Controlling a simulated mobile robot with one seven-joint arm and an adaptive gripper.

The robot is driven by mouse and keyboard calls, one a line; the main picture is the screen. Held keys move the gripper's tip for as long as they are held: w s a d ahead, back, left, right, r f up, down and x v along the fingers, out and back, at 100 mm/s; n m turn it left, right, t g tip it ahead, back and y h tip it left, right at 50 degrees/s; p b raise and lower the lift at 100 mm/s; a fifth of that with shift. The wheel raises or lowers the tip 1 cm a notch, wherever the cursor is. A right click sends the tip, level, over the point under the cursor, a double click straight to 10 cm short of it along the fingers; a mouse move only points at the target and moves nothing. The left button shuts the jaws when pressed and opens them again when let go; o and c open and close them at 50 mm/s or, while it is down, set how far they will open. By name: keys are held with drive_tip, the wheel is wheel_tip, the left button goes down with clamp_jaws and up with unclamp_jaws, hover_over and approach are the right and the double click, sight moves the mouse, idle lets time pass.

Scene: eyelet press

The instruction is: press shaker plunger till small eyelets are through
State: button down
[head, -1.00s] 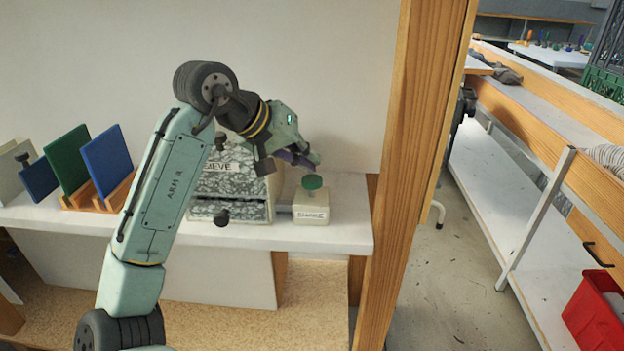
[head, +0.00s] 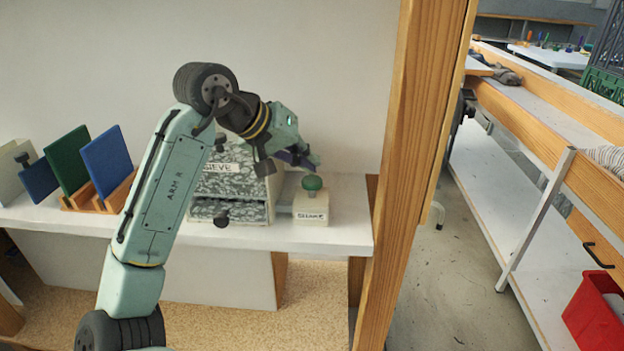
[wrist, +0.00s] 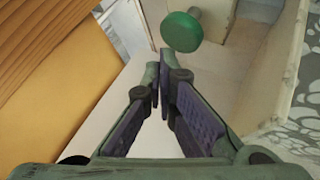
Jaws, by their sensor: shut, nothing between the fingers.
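The cream box (head: 311,207) labelled SHAKE stands at the right end of the white shelf, with a green round plunger knob (head: 313,184) on top. The box joins the right side of the grey speckled sieve unit (head: 230,183). My gripper (head: 316,164) is shut and empty, pointing down to the right just above and behind the knob, apart from it. In the wrist view the closed fingertips (wrist: 158,66) are near the green knob (wrist: 181,32), which lies beyond them. Eyelets are not visible.
A wooden post (head: 412,150) rises just right of the shelf end. A blue panel (head: 107,161) and a green panel (head: 68,160) stand in wooden holders at the left. The white shelf front (head: 345,238) is clear.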

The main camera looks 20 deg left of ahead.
drive_tip(key=shift+f, duration=0.15)
drive_tip(key=shift+f, duration=0.25)
